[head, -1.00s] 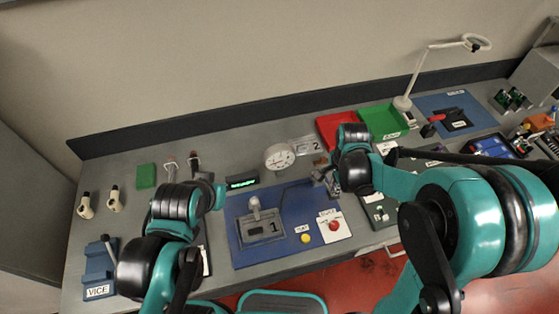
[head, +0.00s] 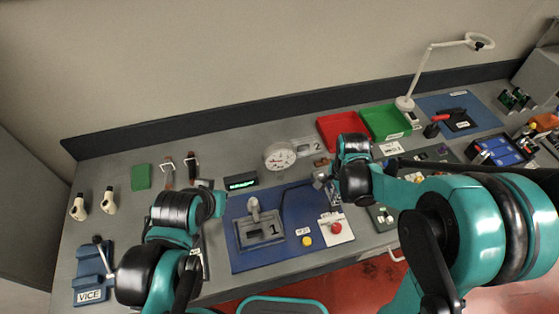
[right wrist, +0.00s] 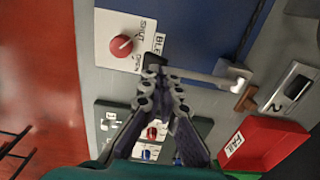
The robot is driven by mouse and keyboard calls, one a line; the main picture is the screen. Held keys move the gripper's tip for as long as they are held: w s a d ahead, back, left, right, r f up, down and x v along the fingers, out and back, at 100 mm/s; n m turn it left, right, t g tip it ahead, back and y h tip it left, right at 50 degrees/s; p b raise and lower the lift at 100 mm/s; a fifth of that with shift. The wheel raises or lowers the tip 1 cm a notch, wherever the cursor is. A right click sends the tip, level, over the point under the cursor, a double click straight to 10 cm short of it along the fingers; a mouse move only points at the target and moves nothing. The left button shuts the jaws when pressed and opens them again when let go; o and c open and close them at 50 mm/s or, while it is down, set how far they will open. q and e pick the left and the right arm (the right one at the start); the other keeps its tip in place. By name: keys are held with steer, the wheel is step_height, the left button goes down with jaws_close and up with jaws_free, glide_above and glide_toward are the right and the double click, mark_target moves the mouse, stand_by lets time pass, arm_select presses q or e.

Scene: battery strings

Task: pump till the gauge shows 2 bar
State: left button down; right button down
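The round white gauge (head: 279,157) stands at the back of the bench; its reading is too small to make out. My right gripper (right wrist: 158,84) has its fingertips together at the black end (right wrist: 152,61) of a grey lever (right wrist: 205,77) and appears closed on it. In the head view this gripper is mostly behind my wrist. The red bleed knob (head: 337,229), on a white plate marked SHUT and OPEN, is beside it and also shows in the right wrist view (right wrist: 122,46). My left arm hangs over the left bench; its gripper is hidden.
A grey fixture (head: 259,229) marked 1 and a yellow button (head: 307,241) are on the blue mat (head: 240,262). Red (head: 326,125) and green (head: 372,113) trays stand behind. A vice (head: 92,276) is at the left. A green display (head: 241,181) stands behind the mat.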

steer(key=shift+f, duration=0.4)
steer(key=shift+r, duration=0.1)
step_height(320, 180, up, 10)
steer(key=w+p, duration=0.1)
steer(key=p, duration=0.6)
steer(key=shift+a, duration=0.2)
stand_by(0.5)
steer(key=shift+s+d+f+b, duration=0.1)
steer(key=shift+s+f+b, duration=0.05)
steer(key=shift+f+b, duration=1.45)
steer(key=shift+s+d+f+b, duration=0.1)
steer(key=shift+s+f+b, duration=0.1)
steer(key=shift+f+b, duration=1.45)
steer(key=shift+s+f+b, duration=0.15)
steer(key=shift+f+b, duration=1.1)
steer(key=shift+f, duration=0.65)
steer(key=shift+r, duration=0.1)
